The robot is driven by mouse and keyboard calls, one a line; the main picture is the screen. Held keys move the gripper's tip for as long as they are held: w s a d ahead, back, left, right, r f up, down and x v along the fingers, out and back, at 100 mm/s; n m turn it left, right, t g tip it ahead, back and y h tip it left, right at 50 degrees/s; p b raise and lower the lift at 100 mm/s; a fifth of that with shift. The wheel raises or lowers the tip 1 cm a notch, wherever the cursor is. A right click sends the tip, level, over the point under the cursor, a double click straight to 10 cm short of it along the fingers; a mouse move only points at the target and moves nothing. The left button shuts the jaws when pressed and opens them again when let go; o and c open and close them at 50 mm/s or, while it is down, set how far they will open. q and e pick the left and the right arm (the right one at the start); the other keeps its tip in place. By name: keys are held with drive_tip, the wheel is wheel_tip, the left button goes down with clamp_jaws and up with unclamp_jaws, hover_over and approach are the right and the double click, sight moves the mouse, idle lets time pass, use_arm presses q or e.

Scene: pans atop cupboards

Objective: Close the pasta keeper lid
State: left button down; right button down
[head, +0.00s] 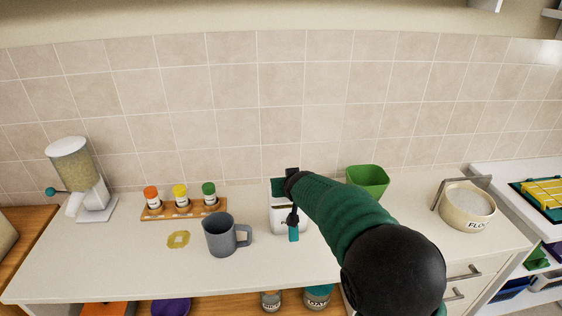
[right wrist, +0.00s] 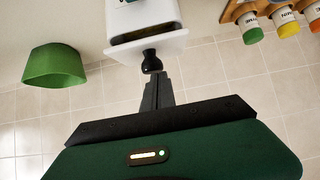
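The pasta keeper (head: 279,222) is a white box on the counter, with lettering on its front. In the head view my right forearm and gripper cover much of its top. In the right wrist view the keeper (right wrist: 170,50) is at the top, with a dark slot-like opening showing in it. My right gripper (right wrist: 151,70) reaches to the keeper beside this opening. The lid's exact angle is hidden. My left gripper is not in view.
A grey mug (head: 220,236) stands left of the keeper, with a wooden spice rack (head: 158,212) behind it. A green bowl (head: 367,180) is close by on the right. A flour canister (head: 467,210) is further right. A pasta dispenser (head: 76,165) stands far left.

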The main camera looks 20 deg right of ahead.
drive_tip(key=shift+s+d+f, duration=0.15)
drive_tip(key=shift+s+f, duration=0.1)
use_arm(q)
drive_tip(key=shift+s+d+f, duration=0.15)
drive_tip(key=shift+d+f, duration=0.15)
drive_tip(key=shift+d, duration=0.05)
use_arm(e)
drive_tip(key=shift+d, duration=0.2)
drive_tip(key=shift+f, duration=0.1)
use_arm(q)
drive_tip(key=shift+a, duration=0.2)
use_arm(e)
drive_tip(key=shift+a, duration=0.25)
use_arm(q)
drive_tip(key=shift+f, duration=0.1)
use_arm(e)
drive_tip(key=shift+s, duration=0.15)
